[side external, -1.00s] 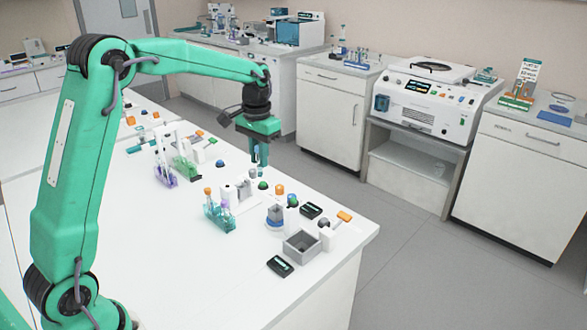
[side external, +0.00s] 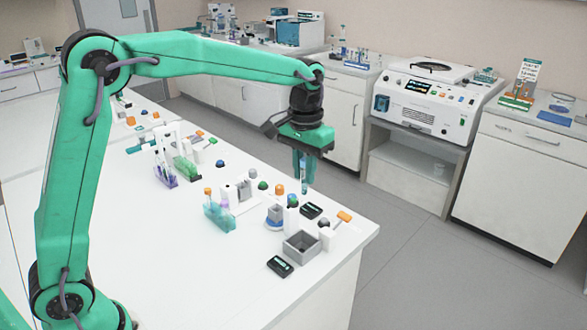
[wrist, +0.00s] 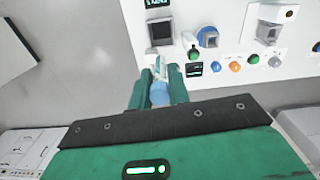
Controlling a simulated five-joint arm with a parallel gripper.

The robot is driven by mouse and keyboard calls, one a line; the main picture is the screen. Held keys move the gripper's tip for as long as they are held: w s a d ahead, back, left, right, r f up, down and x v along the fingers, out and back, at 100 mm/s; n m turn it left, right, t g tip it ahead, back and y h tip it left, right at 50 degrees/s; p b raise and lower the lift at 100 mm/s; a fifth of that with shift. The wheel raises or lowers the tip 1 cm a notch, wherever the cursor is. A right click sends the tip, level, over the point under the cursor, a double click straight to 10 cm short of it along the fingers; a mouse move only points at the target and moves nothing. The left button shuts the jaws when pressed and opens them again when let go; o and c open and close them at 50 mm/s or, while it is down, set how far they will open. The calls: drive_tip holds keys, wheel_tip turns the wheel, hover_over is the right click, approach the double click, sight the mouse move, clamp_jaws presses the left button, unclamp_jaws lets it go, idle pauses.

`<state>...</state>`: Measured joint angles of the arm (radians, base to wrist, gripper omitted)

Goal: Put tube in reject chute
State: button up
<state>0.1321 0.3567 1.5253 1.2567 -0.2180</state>
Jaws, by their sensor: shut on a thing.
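My gripper (side external: 303,170) is shut on a slim tube (side external: 304,187) that hangs upright below the fingers, above the right part of the white bench. In the wrist view, my gripper (wrist: 158,84) has the tube with its blue end (wrist: 160,93) between the two green fingers. A grey open-topped box (side external: 289,250), which looks like the reject chute, stands near the bench's front right corner, in front of and below the tube. Its dark square opening also shows in the wrist view, where the box (wrist: 151,43) lies just beyond the fingertips. The tube is apart from it.
A blue-based holder (side external: 274,219) and a small black display (side external: 311,211) stand behind the box. Another black display (side external: 280,266) lies in front of it. A teal rack with tubes (side external: 220,216) stands to the left. The front of the bench is clear.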

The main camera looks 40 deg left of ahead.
wheel_tip(320, 180, down, 11)
drive_tip(key=shift+a, duration=0.15)
drive_tip(key=shift+f, duration=2.15)
drive_tip(key=shift+f, duration=0.15)
drive_tip(key=shift+f, duration=1.4)
drive_tip(key=o, duration=0.8)
drive_tip(key=shift+r, duration=0.15)
